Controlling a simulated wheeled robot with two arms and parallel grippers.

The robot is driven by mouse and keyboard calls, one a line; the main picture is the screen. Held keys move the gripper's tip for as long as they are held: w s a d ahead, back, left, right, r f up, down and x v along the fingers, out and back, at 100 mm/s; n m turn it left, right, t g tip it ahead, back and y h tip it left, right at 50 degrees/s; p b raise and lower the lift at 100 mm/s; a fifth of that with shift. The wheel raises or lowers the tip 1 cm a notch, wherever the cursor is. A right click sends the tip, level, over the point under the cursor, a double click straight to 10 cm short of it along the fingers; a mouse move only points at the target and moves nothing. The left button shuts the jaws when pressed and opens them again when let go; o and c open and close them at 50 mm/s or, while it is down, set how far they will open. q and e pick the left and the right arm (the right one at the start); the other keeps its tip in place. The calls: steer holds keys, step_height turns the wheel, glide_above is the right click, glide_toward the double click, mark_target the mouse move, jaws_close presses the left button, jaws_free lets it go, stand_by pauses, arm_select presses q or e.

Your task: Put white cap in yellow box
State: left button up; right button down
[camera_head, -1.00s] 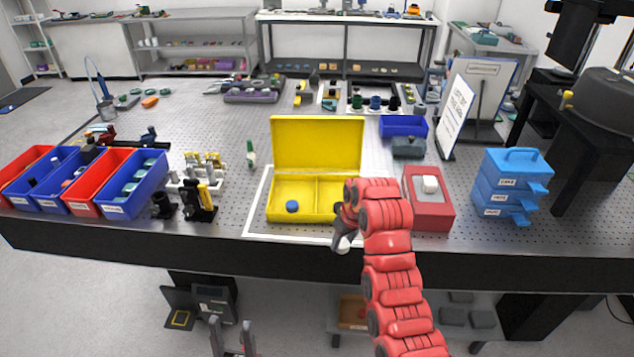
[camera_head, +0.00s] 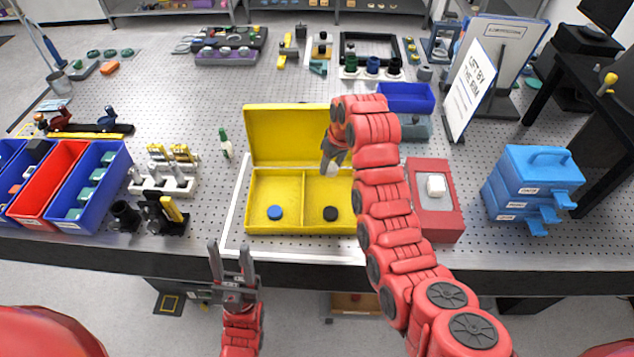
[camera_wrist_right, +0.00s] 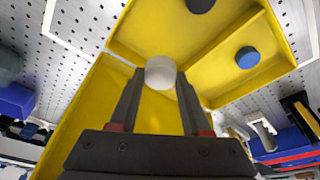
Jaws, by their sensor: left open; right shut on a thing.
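The yellow box (camera_head: 275,188) stands with its lid open on a white-framed area of the table, its inside split into two compartments. A blue cap (camera_head: 274,212) lies in the left compartment and a black cap (camera_head: 330,213) in the right one. My right gripper (camera_head: 331,160) is shut on the white cap (camera_head: 332,169) and holds it above the right compartment, near the lid side. The wrist view shows the white cap (camera_wrist_right: 160,72) between both fingertips, with the box (camera_wrist_right: 208,62) below. My left gripper (camera_head: 229,248) is open and empty in front of the table edge.
A red box (camera_head: 434,222) with a white piece on top stands right of the yellow box, partly behind my right arm. Blue stacked cases (camera_head: 530,185) stand further right. Red and blue bins (camera_head: 92,190) and a parts rack (camera_head: 165,178) stand left.

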mark_target(328, 190)
step_height(328, 190, down, 8)
steer(key=p, duration=0.4)
steer(key=shift+s, duration=0.1)
steer(key=shift+f, duration=0.35)
steer(key=shift+c, duration=1.9)
jaws_free()
steer(key=shift+r, duration=0.1)
